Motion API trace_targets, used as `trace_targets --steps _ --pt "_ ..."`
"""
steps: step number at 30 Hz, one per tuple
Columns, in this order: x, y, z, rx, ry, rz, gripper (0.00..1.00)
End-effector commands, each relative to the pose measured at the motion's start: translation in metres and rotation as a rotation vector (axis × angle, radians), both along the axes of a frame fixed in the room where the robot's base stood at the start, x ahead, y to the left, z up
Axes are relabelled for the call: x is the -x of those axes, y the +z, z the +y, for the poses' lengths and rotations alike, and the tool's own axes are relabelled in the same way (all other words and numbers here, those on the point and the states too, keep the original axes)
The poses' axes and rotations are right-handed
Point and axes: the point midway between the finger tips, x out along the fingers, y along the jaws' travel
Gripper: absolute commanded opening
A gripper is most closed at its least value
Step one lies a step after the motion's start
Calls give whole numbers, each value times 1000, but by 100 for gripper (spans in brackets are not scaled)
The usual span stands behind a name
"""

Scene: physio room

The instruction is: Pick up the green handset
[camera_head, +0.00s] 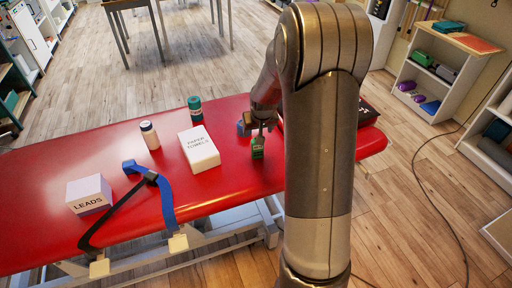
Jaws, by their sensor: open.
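The green handset (257,148) stands on the red treatment table (110,165), right of the paper towels box. It is small in the view, and its top is partly hidden by my gripper. My gripper (259,132) is open and points down right at the handset's top. I cannot tell whether the fingers touch it or sit around it. My arm hides the table area to the right of the handset.
A blue object (243,127) stands close behind my gripper. A paper towels box (198,149), a white bottle (150,135), a green container (195,109), a blue-black strap (166,203) and a leads box (88,194) are on the left. A dark box (367,113) lies right.

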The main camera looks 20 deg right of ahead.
Motion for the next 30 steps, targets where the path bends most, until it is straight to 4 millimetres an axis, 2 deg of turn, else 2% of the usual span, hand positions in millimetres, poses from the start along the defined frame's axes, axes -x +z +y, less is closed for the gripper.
trace_targets --steps 3,8,18,25,30 --pt "-7 -18 -7 -5 -8 3 71" --pt "-13 -31 -10 -7 -10 4 71" --pt "-29 -71 -12 -7 -10 3 71" --pt "-31 -84 -12 -7 -10 4 71" --pt "-34 -109 -11 -7 -10 6 71"
